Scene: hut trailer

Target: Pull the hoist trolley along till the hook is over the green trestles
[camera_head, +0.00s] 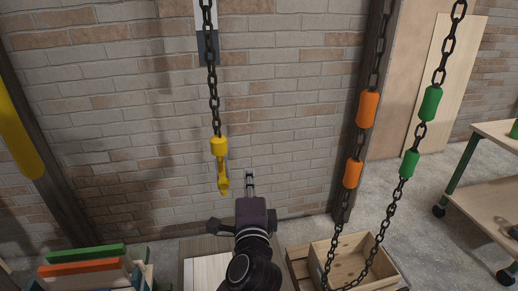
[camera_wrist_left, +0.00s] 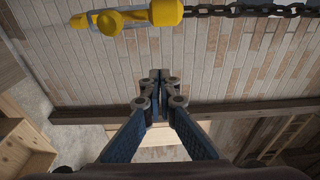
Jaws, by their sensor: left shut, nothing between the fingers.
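The yellow hook (camera_head: 221,165) hangs from a dark chain (camera_head: 213,85) in front of the brick wall. It also shows at the top of the left wrist view (camera_wrist_left: 125,20). The hoist trolley is above the view. My left gripper (camera_head: 250,178) is shut and empty, just right of the hook and a little lower, apart from it in the picture. Its closed fingers show in the left wrist view (camera_wrist_left: 160,76). A looped hand chain hangs to the right, with orange sleeves (camera_head: 367,109) and green sleeves (camera_head: 429,103). I cannot make out the green trestles for certain. My right gripper is out of view.
A wooden crate (camera_head: 385,277) stands under the chain loop. Dark posts stand left (camera_head: 40,150) and right (camera_head: 374,60) of the hook. Green and orange pieces (camera_head: 86,254) lie lower left. A green-legged wheeled table (camera_head: 493,192) is at right.

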